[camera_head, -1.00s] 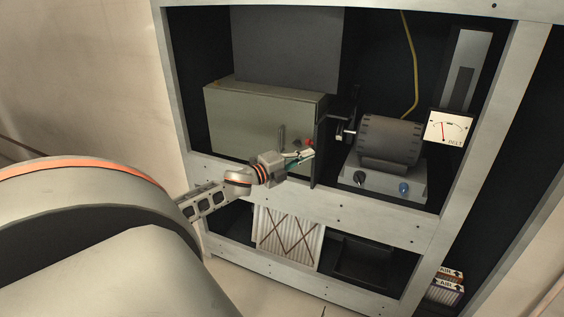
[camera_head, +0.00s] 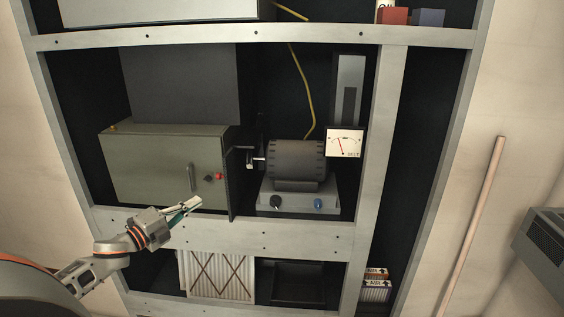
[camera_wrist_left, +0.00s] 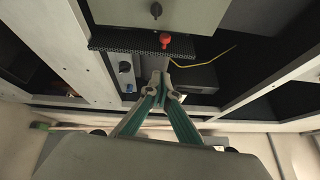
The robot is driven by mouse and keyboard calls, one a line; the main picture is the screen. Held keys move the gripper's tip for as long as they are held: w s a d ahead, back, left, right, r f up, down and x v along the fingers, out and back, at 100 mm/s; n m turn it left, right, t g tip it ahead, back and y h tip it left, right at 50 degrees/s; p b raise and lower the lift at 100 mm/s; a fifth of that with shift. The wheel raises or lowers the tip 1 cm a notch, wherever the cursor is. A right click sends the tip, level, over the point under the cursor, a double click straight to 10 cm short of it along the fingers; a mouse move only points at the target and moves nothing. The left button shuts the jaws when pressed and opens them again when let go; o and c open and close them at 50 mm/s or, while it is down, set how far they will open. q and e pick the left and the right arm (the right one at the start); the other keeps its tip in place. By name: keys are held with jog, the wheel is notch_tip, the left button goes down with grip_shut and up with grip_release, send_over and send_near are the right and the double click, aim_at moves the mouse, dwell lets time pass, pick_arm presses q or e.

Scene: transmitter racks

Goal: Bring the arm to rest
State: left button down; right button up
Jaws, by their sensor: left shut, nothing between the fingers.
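My left gripper (camera_head: 190,206) is in front of the rack, low before the green-grey cabinet box (camera_head: 160,165). Its fingers are shut with nothing between them. In the left wrist view the teal-sided fingers (camera_wrist_left: 160,84) meet at their tips, below the cabinet's red knob (camera_wrist_left: 165,40) in the picture. I cannot tell whether the fingertips touch anything. The left arm comes in from the lower left corner. My right gripper is not in view.
The rack frame's crossbar (camera_head: 270,238) runs under the cabinet box and the motor (camera_head: 297,160). A belt gauge (camera_head: 345,143) hangs right of the motor. A pleated filter (camera_head: 215,275) stands below. A pinkish pole (camera_head: 472,228) leans at the right.

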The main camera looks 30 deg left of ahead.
pick_arm(q)
jog(key=s+d+f+n+g, duration=0.1)
jog(key=s+d+f+n, duration=0.2)
jog(key=d+f, duration=0.35)
jog(key=s+d+f+n+g+y, duration=0.1)
jog(key=s+d+f+n, duration=0.2)
jog(key=d+f, duration=0.35)
jog(key=s+d+f+n+g, duration=0.2)
jog(key=s+d+f+n, duration=0.15)
jog(key=f, duration=0.55)
jog(key=s+d+f+n+g, duration=0.1)
jog(key=s+d+f+n, duration=0.1)
jog(key=d, duration=0.5)
jog(key=s+d+f+n+g+h, duration=0.1)
jog(key=s+d+f+n, duration=0.1)
jog(key=s+d, duration=0.3)
jog(key=s+d+f+n+g, duration=0.1)
jog(key=s+d+f+n, duration=0.1)
jog(key=d, duration=0.8)
notch_tip(320, 180, down, 2)
jog(key=shift+s+d+n+h, duration=0.3)
jog(key=shift+s+d+n, duration=0.1)
jog(key=shift+s, duration=0.5)
